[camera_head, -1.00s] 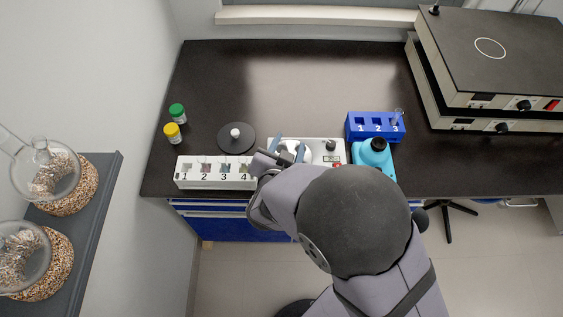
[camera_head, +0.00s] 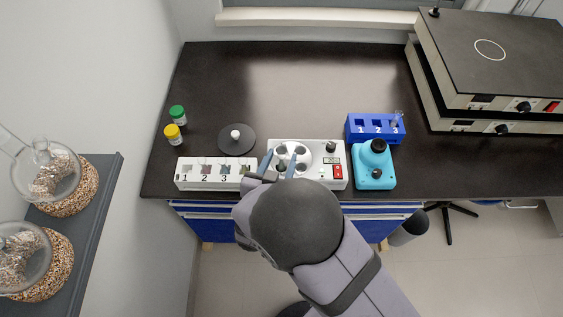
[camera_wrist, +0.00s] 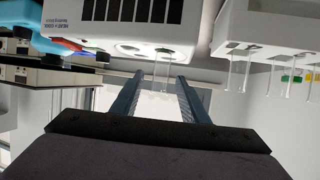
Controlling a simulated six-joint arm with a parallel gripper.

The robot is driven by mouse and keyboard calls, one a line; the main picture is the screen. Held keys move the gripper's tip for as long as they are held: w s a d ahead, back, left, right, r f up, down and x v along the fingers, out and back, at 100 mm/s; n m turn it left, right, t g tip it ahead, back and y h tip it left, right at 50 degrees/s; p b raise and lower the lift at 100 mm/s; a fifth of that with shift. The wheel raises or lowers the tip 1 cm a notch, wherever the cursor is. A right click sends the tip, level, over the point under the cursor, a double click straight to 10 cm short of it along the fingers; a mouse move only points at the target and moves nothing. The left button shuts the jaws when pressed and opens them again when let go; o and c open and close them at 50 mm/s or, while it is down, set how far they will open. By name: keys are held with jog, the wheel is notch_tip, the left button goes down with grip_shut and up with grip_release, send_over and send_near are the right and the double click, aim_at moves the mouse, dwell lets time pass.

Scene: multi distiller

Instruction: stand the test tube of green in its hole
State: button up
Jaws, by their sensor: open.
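The white rack (camera_head: 190,182), numbered along its front, stands at the left front of the bench. Clear tubes sit in it; one at its right end (camera_head: 244,170) looks greenish. My gripper (camera_head: 279,157) is open over the left part of the white heat-cool machine (camera_head: 322,178). A small dark greenish tube top (camera_head: 282,167) shows between the fingers in the head view. In the wrist view a clear tube (camera_wrist: 163,70) stands at the machine's round hole, in line with the gap between my open fingers (camera_wrist: 157,80). Its contents cannot be made out there.
A dark disc with a white knob (camera_head: 236,134) lies behind the white rack. Green-capped (camera_head: 177,114) and yellow-capped (camera_head: 172,133) jars stand far left. The bench's back middle is clear.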

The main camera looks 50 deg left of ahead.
jog(key=shift+p+x, duration=0.95)
jog(key=shift+x, duration=1.5)
jog(key=shift+r, duration=0.15)
grip_shut()
